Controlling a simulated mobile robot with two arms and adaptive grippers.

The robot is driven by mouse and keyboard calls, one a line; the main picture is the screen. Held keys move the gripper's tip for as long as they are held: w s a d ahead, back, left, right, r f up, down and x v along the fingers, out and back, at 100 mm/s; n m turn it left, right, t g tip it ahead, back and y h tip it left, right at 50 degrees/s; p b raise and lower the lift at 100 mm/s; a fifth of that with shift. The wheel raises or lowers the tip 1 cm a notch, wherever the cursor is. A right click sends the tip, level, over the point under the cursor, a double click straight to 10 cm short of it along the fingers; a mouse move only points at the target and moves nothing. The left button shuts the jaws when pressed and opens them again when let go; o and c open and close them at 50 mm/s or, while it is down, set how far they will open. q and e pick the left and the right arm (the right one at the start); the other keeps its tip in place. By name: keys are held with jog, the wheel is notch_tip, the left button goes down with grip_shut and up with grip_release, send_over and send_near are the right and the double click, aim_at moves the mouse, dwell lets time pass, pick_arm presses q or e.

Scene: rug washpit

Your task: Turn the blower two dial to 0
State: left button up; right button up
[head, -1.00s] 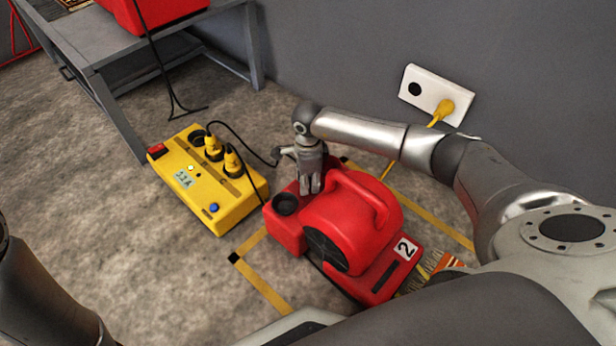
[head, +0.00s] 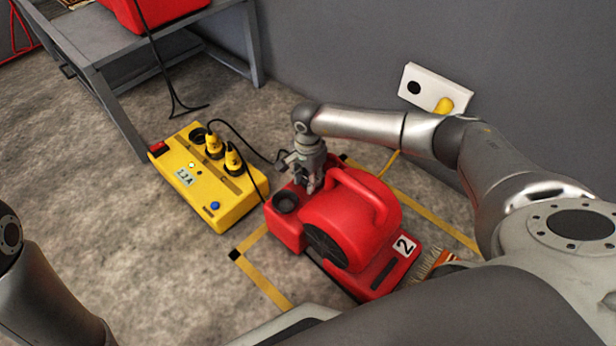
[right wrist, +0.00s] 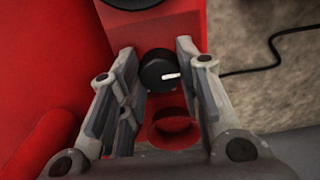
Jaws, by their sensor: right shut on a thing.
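The red blower (head: 345,235) with the "2" label stands on the floor. Its black dial (right wrist: 160,72) shows in the right wrist view, with a white pointer mark aimed to the right of the picture. My right gripper (head: 312,188) reaches down at the blower's far side. In the right wrist view its fingers (right wrist: 156,62) are on both sides of the dial, shut on it. In the head view the gripper hides the dial. I see no scale numbers. My left gripper is out of view; only part of the left arm shows.
A yellow power box (head: 205,180) with plugs and a black cable stands left of the blower. A wall socket (head: 428,92) with a yellow plug is behind. A grey bench (head: 105,50) stands at the back left. A brush (head: 437,265) lies beside the blower.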

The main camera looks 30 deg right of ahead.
dwell(0.4)
jog(key=o, duration=0.8)
notch_tip(320, 180, up, 12)
dwell(0.4)
